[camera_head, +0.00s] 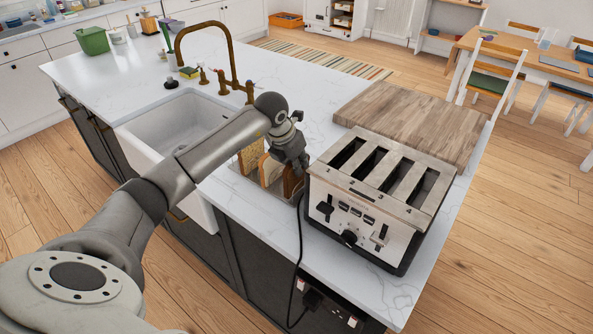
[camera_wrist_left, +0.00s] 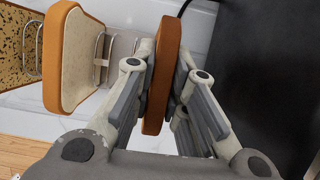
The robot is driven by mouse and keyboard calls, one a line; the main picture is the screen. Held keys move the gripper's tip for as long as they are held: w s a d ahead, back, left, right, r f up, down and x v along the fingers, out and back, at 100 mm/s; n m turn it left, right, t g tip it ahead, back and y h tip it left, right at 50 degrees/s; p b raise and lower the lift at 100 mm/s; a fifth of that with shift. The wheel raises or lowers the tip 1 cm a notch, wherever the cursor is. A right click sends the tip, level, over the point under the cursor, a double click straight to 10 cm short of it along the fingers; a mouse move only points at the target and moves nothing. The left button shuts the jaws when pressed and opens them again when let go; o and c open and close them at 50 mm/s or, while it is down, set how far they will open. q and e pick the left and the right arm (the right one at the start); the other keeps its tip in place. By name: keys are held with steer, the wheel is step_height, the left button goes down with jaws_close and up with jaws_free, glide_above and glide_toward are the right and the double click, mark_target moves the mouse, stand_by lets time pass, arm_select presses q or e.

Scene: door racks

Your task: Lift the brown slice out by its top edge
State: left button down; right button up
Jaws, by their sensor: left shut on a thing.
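The brown slice (camera_wrist_left: 165,62) is between the fingers of my left gripper (camera_wrist_left: 155,90) in the left wrist view, seen edge-on. In the head view my left gripper (camera_head: 293,160) points down over the near-right end of the toast rack, and the brown slice (camera_head: 291,184) shows below the fingers. The gripper is shut on it. A pale slice with an orange-brown crust (camera_wrist_left: 78,58) stands to its left, also seen in the head view (camera_head: 270,169). A seeded slice (camera_wrist_left: 16,45) is farther left. Whether the brown slice's lower edge is clear of the rack is hidden. My right gripper is not in view.
The wire rack (camera_wrist_left: 104,60) stands on the white counter (camera_head: 310,95). A four-slot toaster (camera_head: 345,215) is close on the gripper's right, with a wooden board (camera_head: 415,118) behind it. A sink (camera_head: 180,120) and brass tap (camera_head: 235,65) are to the left.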

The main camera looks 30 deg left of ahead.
arm_select(q)
step_height(320, 180, up, 9)
steer(key=shift+f+b, duration=0.2)
steer(key=shift+b, duration=0.85)
steer(key=shift+r+p, duration=0.4)
steer(key=shift+r, duration=0.4)
step_height(320, 180, up, 8)
steer(key=p, duration=0.6)
